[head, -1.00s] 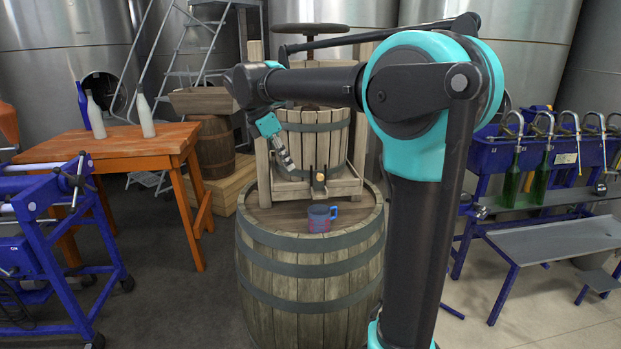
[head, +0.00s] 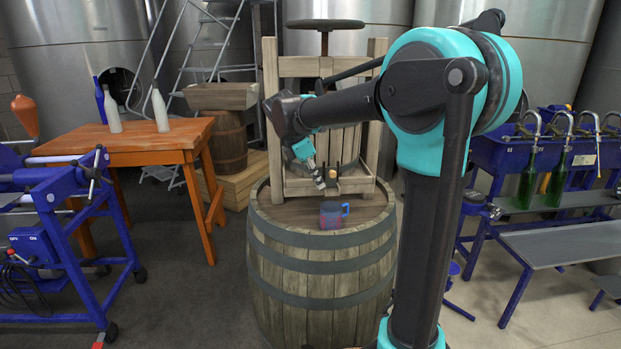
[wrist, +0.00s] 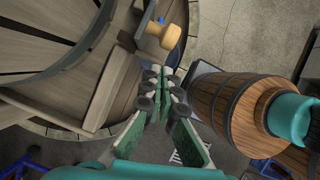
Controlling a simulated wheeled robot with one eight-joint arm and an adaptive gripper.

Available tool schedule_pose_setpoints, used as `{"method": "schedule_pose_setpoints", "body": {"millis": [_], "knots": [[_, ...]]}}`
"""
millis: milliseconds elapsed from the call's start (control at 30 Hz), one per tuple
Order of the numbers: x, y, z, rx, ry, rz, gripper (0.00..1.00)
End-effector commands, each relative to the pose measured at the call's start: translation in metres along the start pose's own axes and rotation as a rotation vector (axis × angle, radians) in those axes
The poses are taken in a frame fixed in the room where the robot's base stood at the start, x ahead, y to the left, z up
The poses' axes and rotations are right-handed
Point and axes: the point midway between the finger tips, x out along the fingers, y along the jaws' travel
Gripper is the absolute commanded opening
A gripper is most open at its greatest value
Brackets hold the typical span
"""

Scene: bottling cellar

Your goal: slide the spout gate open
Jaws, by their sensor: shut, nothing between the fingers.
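The wooden press (head: 285,150) stands on an upright barrel. At its low front is the spout gate, between short dark upright guides, with a tan wooden knob (head: 335,172). In the wrist view the round tan knob (wrist: 160,31) sticks out near the top centre. My gripper (head: 320,184) is at the left of the knob in the head view, its fingers pointing down and to the right. In the wrist view my gripper (wrist: 166,77) has its fingertips together, empty, below the knob and apart from it. My arm hides part of the press.
A blue and reddish mug (head: 331,216) stands on the barrel top (head: 285,212) in front of the spout. An orange table (head: 150,143) with bottles is at the left, beside a blue machine (head: 60,225). A blue bottle filler (head: 545,150) stands at the right.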

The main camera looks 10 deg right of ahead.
Motion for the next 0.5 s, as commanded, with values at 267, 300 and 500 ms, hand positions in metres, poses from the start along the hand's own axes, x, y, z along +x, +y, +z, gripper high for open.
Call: {"method": "schedule_pose_setpoints", "body": {"millis": [267,300,500], "knots": [[-0.008,0.0,0.021,0.0,0.0,0.0,0.0],[-0.008,0.0,0.021,0.0,0.0,0.0,0.0],[-0.008,0.0,0.022,0.0,0.0,0.0,0.0]]}}
